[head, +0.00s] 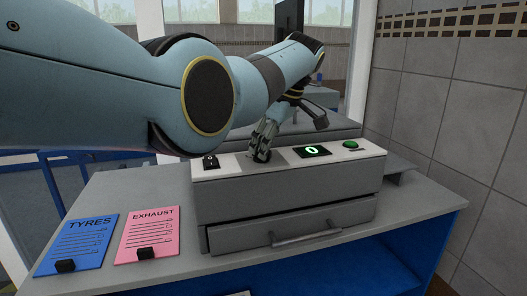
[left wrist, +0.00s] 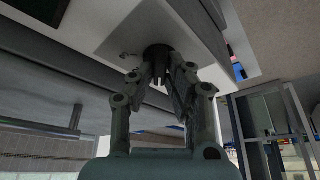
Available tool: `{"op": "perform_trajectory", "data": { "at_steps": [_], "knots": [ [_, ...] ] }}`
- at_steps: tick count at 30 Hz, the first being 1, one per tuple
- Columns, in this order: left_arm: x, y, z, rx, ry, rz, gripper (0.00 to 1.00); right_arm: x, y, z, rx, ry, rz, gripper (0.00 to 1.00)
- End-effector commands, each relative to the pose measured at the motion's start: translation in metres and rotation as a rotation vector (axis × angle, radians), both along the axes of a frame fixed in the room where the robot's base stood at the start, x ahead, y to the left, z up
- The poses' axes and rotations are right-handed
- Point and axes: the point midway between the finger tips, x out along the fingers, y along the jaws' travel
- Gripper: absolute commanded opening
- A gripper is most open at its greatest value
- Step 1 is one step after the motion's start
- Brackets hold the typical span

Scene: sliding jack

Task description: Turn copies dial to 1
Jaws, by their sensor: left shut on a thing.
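The copier (head: 290,201) is a grey box with a white top panel on the counter. My left gripper (head: 262,153) is down at the panel, shut on the dark round copies dial (left wrist: 157,53), which shows between its fingertips in the left wrist view (left wrist: 160,72). In the head view the fingers mostly hide the dial. To its right a small black display (head: 312,151) shows a green digit that looks like 0. A green button (head: 350,144) sits further right. A small black switch (head: 210,161) is left of the gripper. My right gripper is not in view.
A blue TYRES card (head: 78,243) and a pink EXHAUST card (head: 148,233) lie on the grey counter (head: 420,215) at the left, each with a black clip. A drawer with a handle (head: 306,234) is in the copier's front. A tiled wall (head: 440,110) stands at the right.

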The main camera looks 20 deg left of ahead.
Motion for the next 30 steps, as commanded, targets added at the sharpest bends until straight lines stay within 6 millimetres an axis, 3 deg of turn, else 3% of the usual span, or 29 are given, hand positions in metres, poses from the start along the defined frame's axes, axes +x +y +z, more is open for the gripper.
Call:
{"op": "perform_trajectory", "data": {
  "at_steps": [15, 16, 21, 30],
  "knots": [
    [-0.0024, -0.0003, -0.0050, -0.003, 0.011, 0.018, 0.00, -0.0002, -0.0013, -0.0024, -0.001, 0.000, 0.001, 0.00],
    [-0.0024, -0.0003, -0.0050, -0.003, 0.011, 0.018, 0.16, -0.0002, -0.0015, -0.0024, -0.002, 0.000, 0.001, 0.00],
    [-0.0018, -0.0003, -0.0039, -0.002, 0.009, 0.017, 0.36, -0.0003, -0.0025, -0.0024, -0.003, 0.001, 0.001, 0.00],
    [-0.0007, -0.0008, -0.0006, -0.001, 0.003, 0.016, 0.36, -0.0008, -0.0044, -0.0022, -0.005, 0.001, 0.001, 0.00]
  ]
}}
